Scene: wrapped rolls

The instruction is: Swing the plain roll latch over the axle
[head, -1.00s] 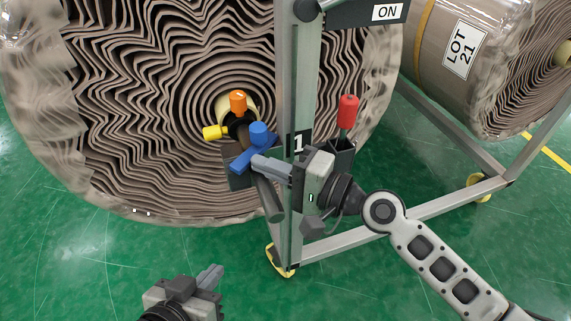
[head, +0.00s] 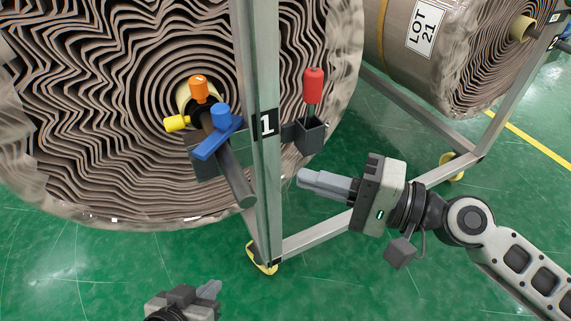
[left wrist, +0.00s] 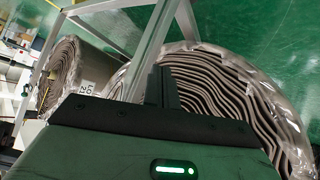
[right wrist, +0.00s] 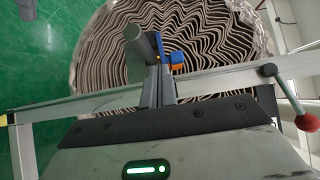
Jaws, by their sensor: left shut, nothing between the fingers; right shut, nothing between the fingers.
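The blue latch (head: 217,140) with its round blue knob (head: 220,112) lies slantwise across the top of the dark axle (head: 236,178), at the bracket on the post of the plain roll (head: 90,110). My right gripper (head: 304,180) is shut and empty, right of the post and apart from the latch. My left gripper (head: 212,289) is shut and empty, low at the bottom edge, over the floor.
An orange knob (head: 199,87) and a yellow knob (head: 177,122) sit by the roll core. A red-handled lever (head: 313,86) stands in a dark holder right of the upright post (head: 258,60). A wrapped LOT 21 roll (head: 400,60) is behind right. Green floor is clear in front.

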